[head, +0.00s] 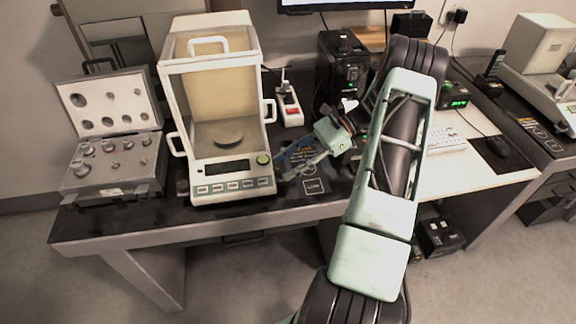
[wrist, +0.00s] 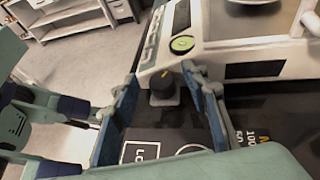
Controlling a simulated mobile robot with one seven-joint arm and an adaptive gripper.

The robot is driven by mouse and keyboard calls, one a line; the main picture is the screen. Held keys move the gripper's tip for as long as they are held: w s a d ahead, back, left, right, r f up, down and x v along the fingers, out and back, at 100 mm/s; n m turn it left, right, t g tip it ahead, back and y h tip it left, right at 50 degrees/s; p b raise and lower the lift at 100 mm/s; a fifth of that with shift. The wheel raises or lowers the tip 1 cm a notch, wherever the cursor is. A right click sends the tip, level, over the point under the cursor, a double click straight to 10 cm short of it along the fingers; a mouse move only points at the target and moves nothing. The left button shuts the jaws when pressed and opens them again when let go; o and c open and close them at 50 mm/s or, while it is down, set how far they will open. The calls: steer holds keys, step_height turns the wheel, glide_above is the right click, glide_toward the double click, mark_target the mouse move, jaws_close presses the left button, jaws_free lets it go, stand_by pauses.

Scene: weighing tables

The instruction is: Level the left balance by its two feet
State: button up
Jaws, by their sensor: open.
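The left balance (head: 232,176), a white box with a glass draft shield, stands on the dark table. A round green spot (head: 263,158) is at the right of its front panel, and it also shows in the wrist view (wrist: 182,44). In the wrist view a black knob-like foot (wrist: 164,84) with a yellow mark sits under the front corner. My gripper (head: 286,168) is at the balance's front right corner. In the wrist view my gripper (wrist: 160,84) is open, with the foot between the two fingers, apparently not touched. The other foot is hidden.
An open case of weights (head: 115,190) stands left of the balance. A power strip (head: 290,108) and a black box (head: 342,70) are behind my gripper. Printed labels (head: 314,186) mark the tabletop. A second balance (head: 540,60) is at far right.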

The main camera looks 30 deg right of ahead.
step_height(320, 180, up, 9)
stand_by(0.3)
stand_by(0.4)
